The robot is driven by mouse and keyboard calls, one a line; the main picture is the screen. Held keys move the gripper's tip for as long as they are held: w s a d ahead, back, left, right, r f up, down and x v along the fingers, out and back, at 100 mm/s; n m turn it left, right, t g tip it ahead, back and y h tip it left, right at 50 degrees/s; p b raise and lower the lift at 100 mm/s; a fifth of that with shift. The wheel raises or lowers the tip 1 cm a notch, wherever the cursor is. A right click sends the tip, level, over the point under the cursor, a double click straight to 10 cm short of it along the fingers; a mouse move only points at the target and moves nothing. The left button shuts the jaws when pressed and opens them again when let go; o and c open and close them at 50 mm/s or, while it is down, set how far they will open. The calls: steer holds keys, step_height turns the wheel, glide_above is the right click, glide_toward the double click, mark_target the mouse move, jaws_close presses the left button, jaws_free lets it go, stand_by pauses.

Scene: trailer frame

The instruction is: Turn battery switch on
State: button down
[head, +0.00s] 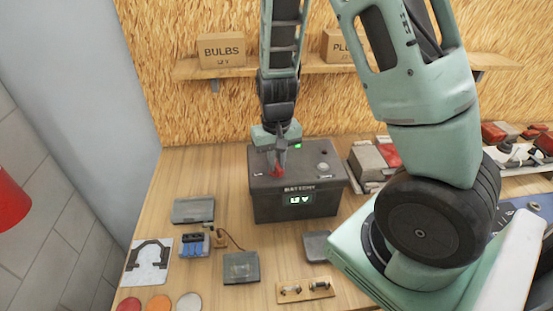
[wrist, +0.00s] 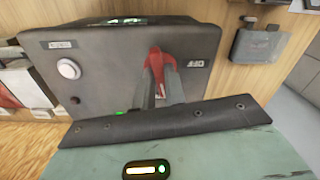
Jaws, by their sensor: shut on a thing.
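The dark grey battery box (head: 320,204) stands on the bench, with a lit display on its front. Its top face (wrist: 115,70) fills much of the wrist view, with a round white button (wrist: 68,68) on it. The red switch handle (wrist: 155,60) stands up from the top, beside an "OFF" label (wrist: 196,65); its red also shows in the head view (head: 277,173). My gripper (head: 276,162) reaches down from above onto the switch. Its grey fingers (wrist: 160,80) are shut on the red handle, hiding its lower part. I cannot tell which position the switch is in.
Small parts lie left and in front of the box: a grey case (head: 193,211), a blue connector block (head: 193,246), a dark box (head: 241,267) and a fuse board (head: 305,290). Red and grey units (head: 375,160) stand right of it. A shelf (head: 230,70) with cartons runs behind.

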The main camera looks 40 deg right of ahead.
stand_by(0.3)
steer(key=shift+m+p, duration=0.65)
steer(key=shift+m, duration=0.95)
steer(key=c, duration=1.4)
jaws_free()
steer(key=shift+o, duration=0.2)
step_height(320, 180, up, 6)
steer(key=p, duration=0.5)
steer(key=shift+p, duration=0.35)
